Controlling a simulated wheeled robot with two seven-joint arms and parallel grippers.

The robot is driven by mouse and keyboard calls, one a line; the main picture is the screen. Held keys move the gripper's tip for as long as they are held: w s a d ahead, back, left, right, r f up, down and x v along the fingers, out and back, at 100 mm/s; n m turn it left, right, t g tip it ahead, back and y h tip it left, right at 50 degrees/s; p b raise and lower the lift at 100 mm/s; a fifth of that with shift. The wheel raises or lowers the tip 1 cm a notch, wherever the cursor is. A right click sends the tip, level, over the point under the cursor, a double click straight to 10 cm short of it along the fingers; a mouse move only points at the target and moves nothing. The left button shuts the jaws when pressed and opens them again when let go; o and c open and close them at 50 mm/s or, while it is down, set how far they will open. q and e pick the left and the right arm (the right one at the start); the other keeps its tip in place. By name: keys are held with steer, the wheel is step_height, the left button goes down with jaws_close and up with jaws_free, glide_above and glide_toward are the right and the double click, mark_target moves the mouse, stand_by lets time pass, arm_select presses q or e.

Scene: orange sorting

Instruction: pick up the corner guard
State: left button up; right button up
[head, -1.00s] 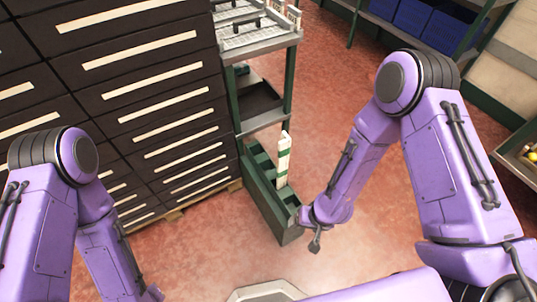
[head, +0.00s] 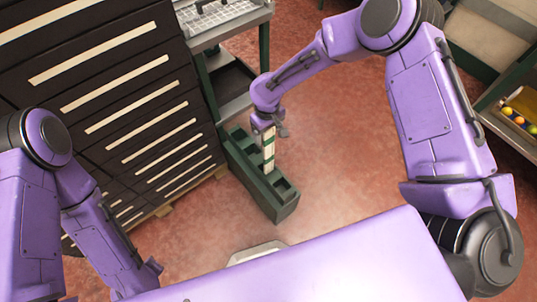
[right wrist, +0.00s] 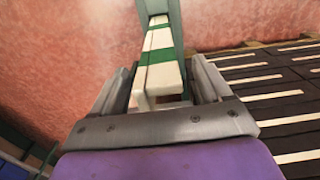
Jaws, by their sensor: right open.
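The corner guard (head: 268,158) is a long white piece with green bands. It stands upright in a dark green compartmented bin (head: 276,207) on the floor, beside the drawer cabinet. My right gripper (head: 270,128) is at its upper end. In the right wrist view the open fingers (right wrist: 161,70) are on either side of the guard (right wrist: 158,44), with a gap visible at the left finger; contact at the right finger is unclear. The left arm comes in at the lower left, but its fingers do not show.
A black drawer cabinet (head: 110,90) with pale label strips stands to the left of the bin. A green-framed shelf cart (head: 232,25) stands behind the bin. Red floor to the right of the bin is clear.

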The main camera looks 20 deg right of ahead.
steer(key=shift+w+f, duration=0.1)
steer(key=shift+f, duration=0.85)
steer(key=shift+d, duration=0.1)
jaws_close()
steer(key=shift+r, duration=0.1)
